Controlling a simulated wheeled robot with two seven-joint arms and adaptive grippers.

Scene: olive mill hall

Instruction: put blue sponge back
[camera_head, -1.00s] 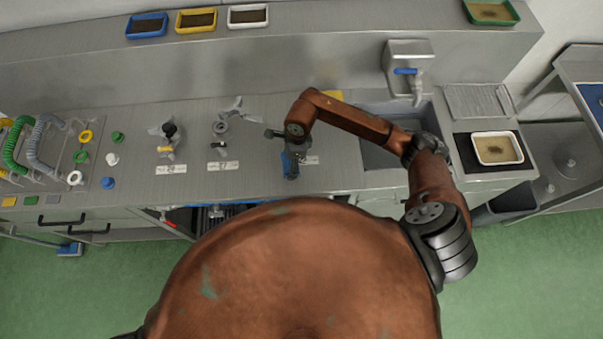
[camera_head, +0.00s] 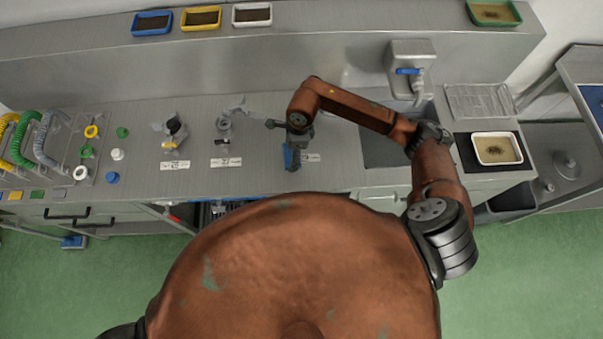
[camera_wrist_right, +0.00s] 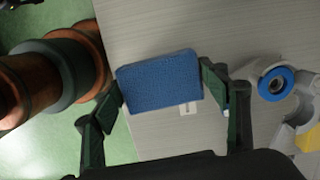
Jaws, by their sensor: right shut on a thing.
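My right gripper (camera_head: 291,160) is shut on the blue sponge (camera_wrist_right: 160,82). In the right wrist view the sponge is held crosswise between the two fingertips, its broad blue face showing. My left gripper is not in view.
A sink (camera_head: 385,150) lies right of the gripper, under a tap (camera_head: 410,80). A white tray (camera_head: 497,149) sits on a black mat further right. Metal fittings (camera_head: 172,132) and a rack with coloured hoses (camera_head: 45,145) stand left. A clear strip runs along the counter's front.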

